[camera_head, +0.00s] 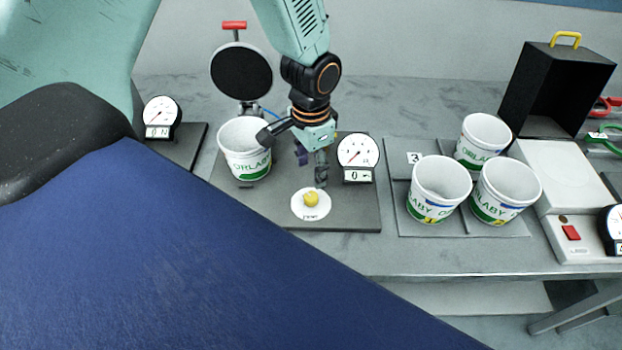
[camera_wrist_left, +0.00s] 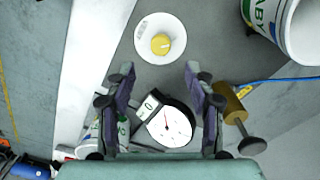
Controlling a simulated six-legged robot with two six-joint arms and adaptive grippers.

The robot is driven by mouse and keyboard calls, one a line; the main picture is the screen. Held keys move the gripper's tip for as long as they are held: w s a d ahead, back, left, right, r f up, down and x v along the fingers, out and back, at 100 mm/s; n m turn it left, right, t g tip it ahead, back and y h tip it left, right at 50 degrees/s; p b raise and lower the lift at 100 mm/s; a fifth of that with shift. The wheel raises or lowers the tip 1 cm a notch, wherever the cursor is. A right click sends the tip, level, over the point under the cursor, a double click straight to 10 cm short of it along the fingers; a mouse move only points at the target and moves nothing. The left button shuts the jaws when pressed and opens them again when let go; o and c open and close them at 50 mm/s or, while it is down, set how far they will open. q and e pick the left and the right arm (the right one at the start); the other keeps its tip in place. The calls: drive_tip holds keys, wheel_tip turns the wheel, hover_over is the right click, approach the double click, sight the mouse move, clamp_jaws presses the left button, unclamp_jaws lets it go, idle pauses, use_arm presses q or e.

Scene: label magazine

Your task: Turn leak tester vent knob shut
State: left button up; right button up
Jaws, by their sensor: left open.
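The yellow vent knob (camera_head: 310,199) sits on a white round dial plate (camera_head: 299,211) at the front of the leak tester's grey base (camera_head: 350,217). It also shows in the left wrist view (camera_wrist_left: 160,44), beyond the fingertips, with a pale mark on it. The tester's gauge (camera_head: 357,151) stands right of my left gripper (camera_head: 311,170), which is open and empty, pointing down just behind the knob and apart from it. In the left wrist view the two fingers (camera_wrist_left: 160,72) are spread with the knob ahead between their lines. My right gripper is not visible.
A labelled white tub (camera_head: 245,163) stands left of the knob, below a raised black disc (camera_head: 241,71). Three more tubs (camera_head: 438,197) stand on a grey tray (camera_head: 403,225) at right. Another gauge (camera_head: 161,113) is at left. A black open box (camera_head: 555,85) stands far right.

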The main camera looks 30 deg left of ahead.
use_arm(q)
drive_tip(key=shift+r, duration=1.4)
